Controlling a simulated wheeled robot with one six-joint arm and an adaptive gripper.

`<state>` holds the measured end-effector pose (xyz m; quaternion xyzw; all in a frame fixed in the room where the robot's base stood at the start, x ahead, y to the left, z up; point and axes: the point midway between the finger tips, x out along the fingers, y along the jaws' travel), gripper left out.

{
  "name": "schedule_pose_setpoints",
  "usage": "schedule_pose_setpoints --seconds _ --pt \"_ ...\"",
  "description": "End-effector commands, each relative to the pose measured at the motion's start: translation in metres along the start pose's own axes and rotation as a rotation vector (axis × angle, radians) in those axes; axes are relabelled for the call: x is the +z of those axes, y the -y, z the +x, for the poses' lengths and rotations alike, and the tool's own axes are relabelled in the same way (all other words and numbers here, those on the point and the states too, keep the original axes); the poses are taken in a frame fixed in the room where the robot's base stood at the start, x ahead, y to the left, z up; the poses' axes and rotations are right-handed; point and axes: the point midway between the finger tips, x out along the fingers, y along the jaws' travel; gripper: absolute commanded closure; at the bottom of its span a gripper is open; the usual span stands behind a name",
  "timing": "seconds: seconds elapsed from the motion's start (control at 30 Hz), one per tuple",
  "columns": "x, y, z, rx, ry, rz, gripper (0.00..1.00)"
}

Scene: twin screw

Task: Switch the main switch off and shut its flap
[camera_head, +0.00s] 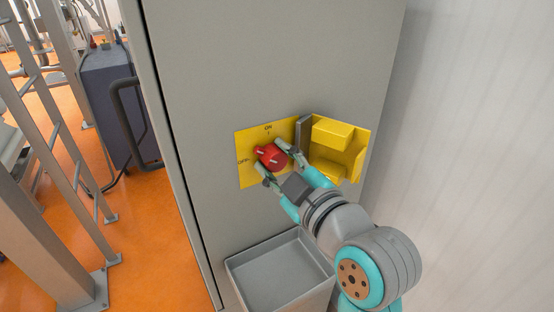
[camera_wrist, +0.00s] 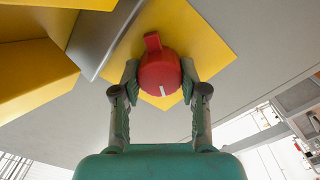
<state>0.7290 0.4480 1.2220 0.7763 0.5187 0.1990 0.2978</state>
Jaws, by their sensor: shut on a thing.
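The main switch is a red rotary knob (camera_head: 272,158) on a yellow plate (camera_head: 249,142) marked ON at the top and OFF at the left. The knob also shows in the wrist view (camera_wrist: 158,75), with a white mark and a protruding tab; I cannot tell its exact setting. My gripper (camera_head: 270,157) is shut on the knob, one finger on either side. The yellow box-shaped flap (camera_head: 333,131) stands open to the right of the plate, beyond a grey hinge strip (camera_head: 303,134). In the wrist view the flap (camera_wrist: 32,75) is at the upper left.
The plate is on a tall grey cabinet (camera_head: 270,60). A grey open tray (camera_head: 280,275) is below, near my arm. A pale wall (camera_head: 480,150) rises at the right. Metal frames (camera_head: 45,130) and a dark cart (camera_head: 110,95) stand on the orange floor at the left.

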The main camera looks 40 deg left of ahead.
Motion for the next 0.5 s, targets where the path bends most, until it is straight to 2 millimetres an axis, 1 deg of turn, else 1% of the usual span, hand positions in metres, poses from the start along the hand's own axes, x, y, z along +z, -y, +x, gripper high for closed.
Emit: schedule_pose_setpoints --seconds 0.3,0.5 --pt "0.0005 0.0011 -0.0001 0.0 0.001 -0.295 0.92" --pt "0.0007 0.0016 -0.0001 -0.001 0.001 -0.451 0.92"
